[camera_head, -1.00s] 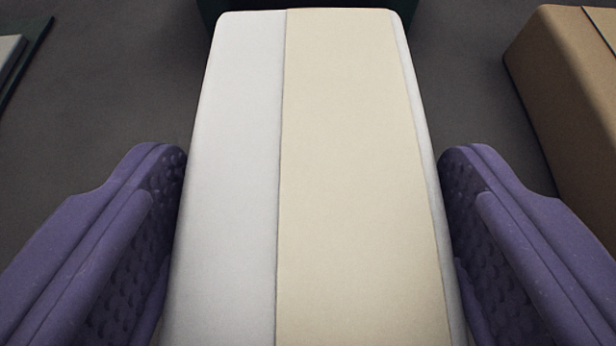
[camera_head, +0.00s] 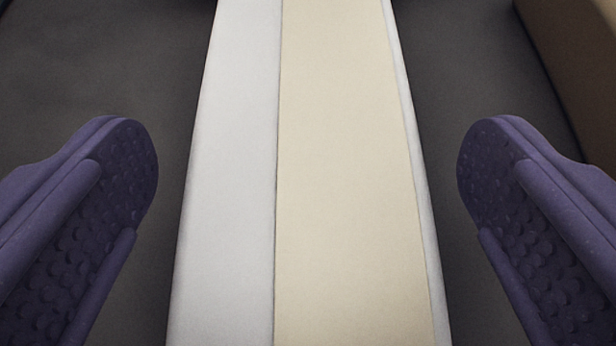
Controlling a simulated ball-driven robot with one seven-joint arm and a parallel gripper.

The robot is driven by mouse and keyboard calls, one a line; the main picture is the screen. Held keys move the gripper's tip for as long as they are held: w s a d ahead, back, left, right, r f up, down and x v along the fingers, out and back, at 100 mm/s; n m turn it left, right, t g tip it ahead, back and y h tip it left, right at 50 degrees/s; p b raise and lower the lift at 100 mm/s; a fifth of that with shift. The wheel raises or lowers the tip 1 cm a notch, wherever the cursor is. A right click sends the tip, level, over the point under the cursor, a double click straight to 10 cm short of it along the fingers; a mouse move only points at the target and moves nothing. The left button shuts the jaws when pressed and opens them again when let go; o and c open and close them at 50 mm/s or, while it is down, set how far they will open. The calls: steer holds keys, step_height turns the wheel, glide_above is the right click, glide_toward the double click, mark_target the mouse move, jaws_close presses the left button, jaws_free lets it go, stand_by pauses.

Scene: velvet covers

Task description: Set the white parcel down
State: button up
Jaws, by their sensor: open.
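The white parcel (camera_head: 230,180) lies straight ahead in the middle of the view, with a wide cream band (camera_head: 345,170) along its top. Its far end and near end are out of the frame. My gripper (camera_head: 308,190) is open, with one purple padded finger on each side of the parcel. Dark floor shows between each fingertip and the parcel's sides, so neither fingertip touches it.
A brown box (camera_head: 575,70) stands at the upper right, beyond my right finger, partly cut off by the frame. The dark grey surface (camera_head: 80,70) at the left is clear.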

steer(key=a+p+v, duration=0.1)
steer(key=p+v, duration=0.1)
steer(key=v, duration=0.9)
steer(key=w+d+r+n+g+h, duration=0.1)
steer(key=w+d+r+h, duration=0.1)
steer(key=w+d+r, duration=0.5)
steer(key=w+d+r+n+g+h, duration=0.1)
steer(key=w+d+r+h, duration=0.1)
steer(key=w+r, duration=0.7)
steer(key=w+a+r+m+h, duration=0.1)
steer(key=w+a+r, duration=0.2)
steer(key=r, duration=0.7)
steer(key=w+a+r+h, duration=0.1)
steer(key=w+a+r, duration=0.25)
steer(key=r, duration=0.65)
steer(key=s+a+r+m+t+y, duration=0.1)
steer(key=a+r+t, duration=0.1)
steer(key=a+r, duration=0.85)
steer(key=a+r+m+t, duration=0.1)
steer(key=a+r, duration=0.6)
steer(key=r, duration=0.6)
steer(key=s+a+r+t+y, duration=0.2)
steer(key=s+a+r+y, duration=0.2)
steer(key=s+a+r, duration=0.7)
step_height(320, 180, up, 3)
steer(key=shift+s+a+r, duration=0.15)
steer(key=shift+s+a, duration=0.25)
steer(key=shift+a, duration=0.25)
